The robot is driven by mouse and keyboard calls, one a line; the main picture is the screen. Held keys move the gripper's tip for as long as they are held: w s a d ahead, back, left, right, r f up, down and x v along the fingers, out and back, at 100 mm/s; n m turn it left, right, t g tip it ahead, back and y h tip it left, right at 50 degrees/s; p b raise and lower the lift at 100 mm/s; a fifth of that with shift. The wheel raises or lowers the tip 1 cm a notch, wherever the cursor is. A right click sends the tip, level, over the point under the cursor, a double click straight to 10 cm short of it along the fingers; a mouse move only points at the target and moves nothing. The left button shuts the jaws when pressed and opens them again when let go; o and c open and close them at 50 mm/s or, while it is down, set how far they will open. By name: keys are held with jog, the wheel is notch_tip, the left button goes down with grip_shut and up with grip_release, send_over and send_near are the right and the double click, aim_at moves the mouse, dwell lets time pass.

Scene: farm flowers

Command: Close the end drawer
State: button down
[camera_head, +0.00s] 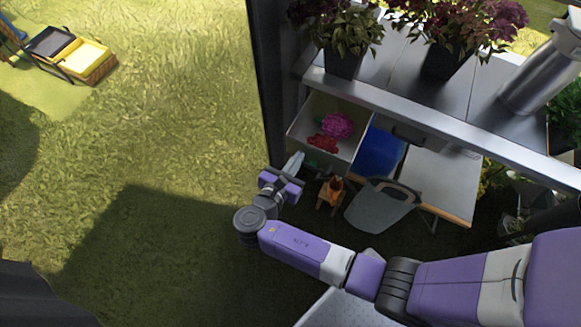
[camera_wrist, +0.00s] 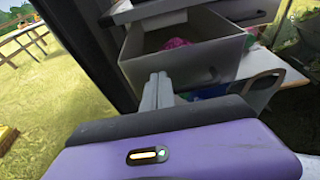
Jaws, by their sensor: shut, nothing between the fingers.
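The end drawer (camera_head: 297,128) is pulled out from under the shelf unit. It is white inside and holds a pink, round thing (camera_head: 337,124) and a red thing (camera_head: 323,143). In the wrist view the drawer's front panel (camera_wrist: 185,72) stands just beyond my gripper, with the pink thing partly visible over its rim. My gripper (camera_head: 293,165) is at the drawer's front, near its lower left. Its fingers (camera_wrist: 157,90) are together and empty, pointing at the front panel. I cannot tell whether they touch it.
A metal shelf (camera_head: 440,124) with potted purple plants (camera_head: 340,60) is above the drawer. A grey bag (camera_head: 382,207) and a small orange thing (camera_head: 335,186) are right of my gripper. A dark post (camera_head: 262,80) stands left of the drawer. Open grass lies to the left.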

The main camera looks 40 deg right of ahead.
jog(key=shift+x, duration=0.8)
send_over(328, 115)
jog(key=a, duration=0.1)
jog(key=shift+s+a+b, duration=0.1)
jog(key=shift+b, duration=0.35)
jog(key=shift+d, duration=0.45)
jog(key=shift+w+d+r, duration=0.1)
jog(key=shift+w+d, duration=0.05)
jog(key=shift+w, duration=0.05)
jog(key=shift+d+r, duration=0.1)
jog(key=shift+r, duration=0.1)
